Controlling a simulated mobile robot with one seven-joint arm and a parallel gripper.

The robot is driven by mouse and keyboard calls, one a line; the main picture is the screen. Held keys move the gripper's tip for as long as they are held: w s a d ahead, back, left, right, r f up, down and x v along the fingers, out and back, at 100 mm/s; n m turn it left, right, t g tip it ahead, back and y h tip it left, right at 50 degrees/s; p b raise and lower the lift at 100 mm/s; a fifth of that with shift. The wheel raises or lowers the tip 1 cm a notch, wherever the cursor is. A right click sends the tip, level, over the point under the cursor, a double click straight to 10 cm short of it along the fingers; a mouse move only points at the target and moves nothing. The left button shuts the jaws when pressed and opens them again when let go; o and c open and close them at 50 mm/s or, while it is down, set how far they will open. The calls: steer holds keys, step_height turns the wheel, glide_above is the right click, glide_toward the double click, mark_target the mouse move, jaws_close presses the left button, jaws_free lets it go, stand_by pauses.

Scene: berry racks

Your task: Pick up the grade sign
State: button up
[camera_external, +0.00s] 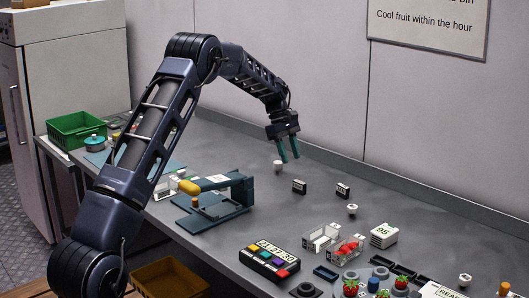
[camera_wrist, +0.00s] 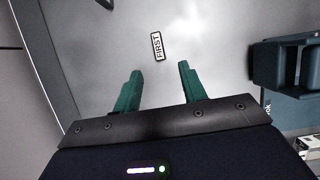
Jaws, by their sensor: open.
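The grade sign (camera_wrist: 157,46), a small dark-edged plate with a white face reading FIRST, lies on the grey bench in the wrist view, ahead of my fingertips and between their lines. In the external view it appears to be the small black-and-white block (camera_external: 299,186), its lettering too small to read. My gripper (camera_external: 288,151) hangs above the bench near the wall, jaws pointing down, to the upper left of that block. Its two teal fingers also show in the wrist view (camera_wrist: 158,80), apart with nothing between them.
A similar black block (camera_external: 343,190) and a white knob-like piece (camera_external: 278,166) stand nearby. A teal press (camera_external: 215,198) stands toward the front edge. The back wall is close.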

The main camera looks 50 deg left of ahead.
mark_target(301, 184)
steer(key=x, duration=0.5)
steer(key=shift+d+x, duration=0.15)
steer(key=shift+x, duration=1.3)
steer(key=shift+d+x, duration=0.15)
steer(key=shift+x, duration=1.25)
steer(key=shift+w+r, duration=0.1)
steer(key=shift+w, duration=0.05)
steer(key=shift+c, duration=0.2)
jaws_close()
